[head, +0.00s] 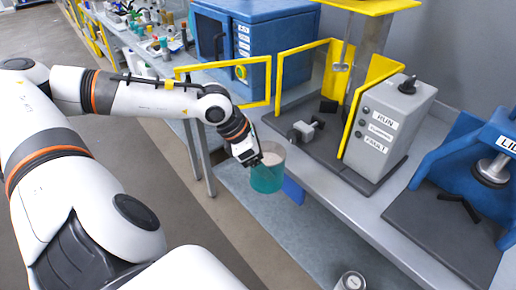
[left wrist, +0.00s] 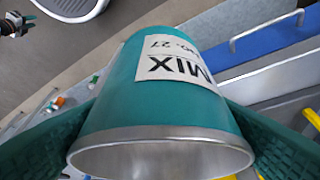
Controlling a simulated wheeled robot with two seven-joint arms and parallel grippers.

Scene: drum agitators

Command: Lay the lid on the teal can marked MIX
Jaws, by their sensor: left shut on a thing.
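The teal can (head: 267,180) hangs in the air just off the front edge of the bench, roughly upright, with its open top showing pale contents. In the left wrist view the can (left wrist: 150,95) fills the middle, with a white MIX label and a bare metal rim. My left gripper (head: 250,155) is shut on the can, a finger at each side. No lid can be made out for certain. A dark gripper-like part (left wrist: 15,25), likely my right gripper, shows at the wrist view's top left corner, too small to read its jaws.
The bench carries a grey control box (head: 387,130) with RUN and FAULT labels, an open yellow guard frame (head: 225,85) and a small grey clamp-like part (head: 306,130). A blue press (head: 470,160) stands at right. A round metal thing (head: 350,281) shows at the bottom.

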